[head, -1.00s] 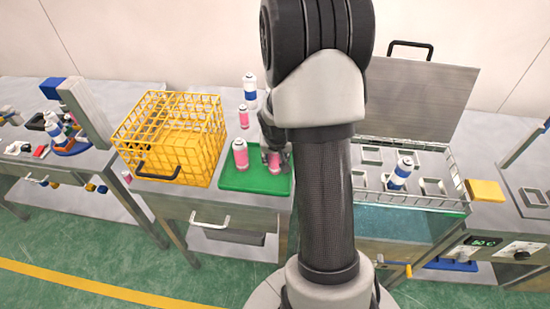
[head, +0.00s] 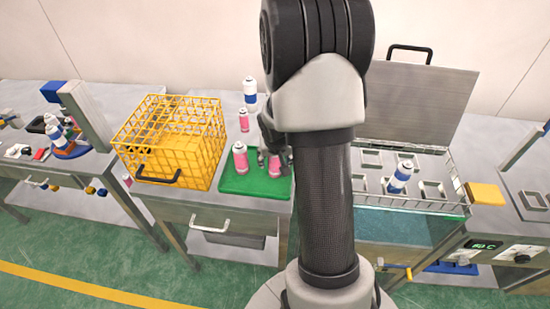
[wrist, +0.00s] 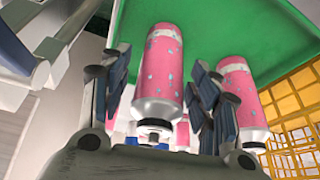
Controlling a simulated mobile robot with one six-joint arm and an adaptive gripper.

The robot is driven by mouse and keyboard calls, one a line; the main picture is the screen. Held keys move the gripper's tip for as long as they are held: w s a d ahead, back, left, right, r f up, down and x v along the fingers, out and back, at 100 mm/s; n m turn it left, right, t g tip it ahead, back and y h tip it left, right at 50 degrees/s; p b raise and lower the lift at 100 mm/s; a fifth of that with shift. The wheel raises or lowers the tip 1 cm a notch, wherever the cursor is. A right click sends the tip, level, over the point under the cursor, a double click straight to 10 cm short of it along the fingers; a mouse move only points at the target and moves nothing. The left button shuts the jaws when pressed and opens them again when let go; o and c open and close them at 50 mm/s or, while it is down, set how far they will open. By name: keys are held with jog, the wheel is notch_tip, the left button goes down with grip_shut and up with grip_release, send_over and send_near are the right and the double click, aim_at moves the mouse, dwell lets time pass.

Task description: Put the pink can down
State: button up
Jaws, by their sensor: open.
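The pink can (wrist: 162,75) stands on the green tray (wrist: 235,28), between the spread fingers of my open gripper (wrist: 160,85) in the wrist view. I see gaps between the can and the fingers. In the head view this can (head: 273,166) is partly hidden by my gripper (head: 274,150). A second pink can (head: 240,158) stands on the tray (head: 240,185) to its left, and it also shows at the right in the wrist view (wrist: 243,100).
Behind the tray stand another pink can (head: 243,120) and a blue-and-white can (head: 250,92). A yellow wire basket (head: 170,145) is close on the left. A wire rack (head: 440,190) over a water bath, with a blue-and-white can (head: 400,176), is on the right.

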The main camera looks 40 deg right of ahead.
jog(key=s+a+r+n+p, duration=0.2)
jog(key=s+a+r, duration=0.2)
jog(key=a+r, duration=0.55)
jog(key=s+a+r+n+p, duration=0.1)
jog(key=s+a+r+p, duration=0.4)
jog(key=r, duration=0.8)
jog(key=s+a+r+n+t+y+b, duration=0.1)
jog(key=s+a+r+n, duration=0.3)
jog(key=s+a, duration=0.7)
jog(key=shift+a+r+n+y+b, duration=0.3)
jog(key=shift+a+r+y+b, duration=0.45)
jog(key=shift+y, duration=0.15)
